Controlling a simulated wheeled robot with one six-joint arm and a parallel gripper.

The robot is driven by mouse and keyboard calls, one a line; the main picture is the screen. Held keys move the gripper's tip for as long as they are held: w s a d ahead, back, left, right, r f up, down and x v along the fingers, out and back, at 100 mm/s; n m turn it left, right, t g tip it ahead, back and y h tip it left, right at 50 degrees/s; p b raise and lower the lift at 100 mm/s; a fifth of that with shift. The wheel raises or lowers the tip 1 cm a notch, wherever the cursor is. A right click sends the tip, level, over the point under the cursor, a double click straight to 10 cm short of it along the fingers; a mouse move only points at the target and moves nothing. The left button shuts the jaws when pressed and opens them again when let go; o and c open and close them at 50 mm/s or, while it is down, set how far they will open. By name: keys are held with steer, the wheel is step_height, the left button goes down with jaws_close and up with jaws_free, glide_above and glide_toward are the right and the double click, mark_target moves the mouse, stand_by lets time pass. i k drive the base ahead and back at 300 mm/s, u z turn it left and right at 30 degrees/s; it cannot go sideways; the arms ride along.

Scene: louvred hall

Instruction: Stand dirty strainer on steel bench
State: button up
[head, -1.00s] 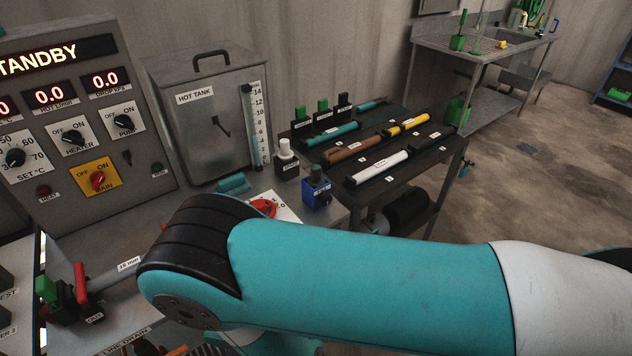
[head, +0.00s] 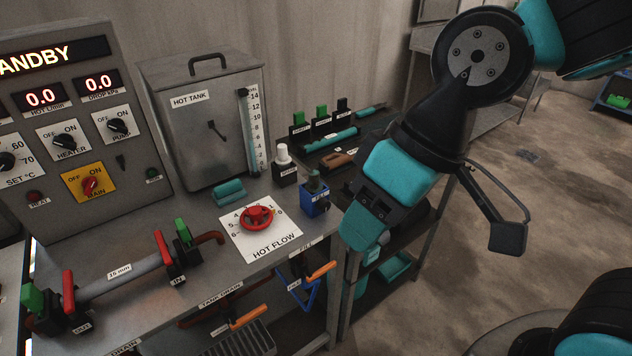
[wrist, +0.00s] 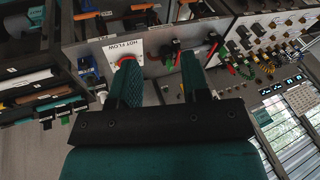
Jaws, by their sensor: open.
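I cannot pick out a dirty strainer for certain in either view. The grey steel bench (head: 110,250) fills the left and middle of the head view. On it a grey pipe (head: 120,277) marked 25 mm runs between red- and green-handled valves marked OUT and IN. My gripper (wrist: 157,76) shows in the wrist view with its two dark green fingers spread and nothing visible between them. In the head view my wrist hangs at the bench's right end, over the dark rack table; the fingertips are hard to make out there.
The hot tank (head: 205,130) and control panel (head: 70,130) stand along the bench's back. A red HOT FLOW knob (head: 257,216) and a blue block (head: 315,200) sit near its right end. A dark table (head: 345,140) with coloured cylinders is partly hidden by my arm. Open floor lies right.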

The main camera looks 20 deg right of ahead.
mark_target(169, 219)
steer(key=z, duration=2.7)
steer(key=k, duration=1.1)
steer(key=u, duration=1.15)
steer(key=i, duration=0.55)
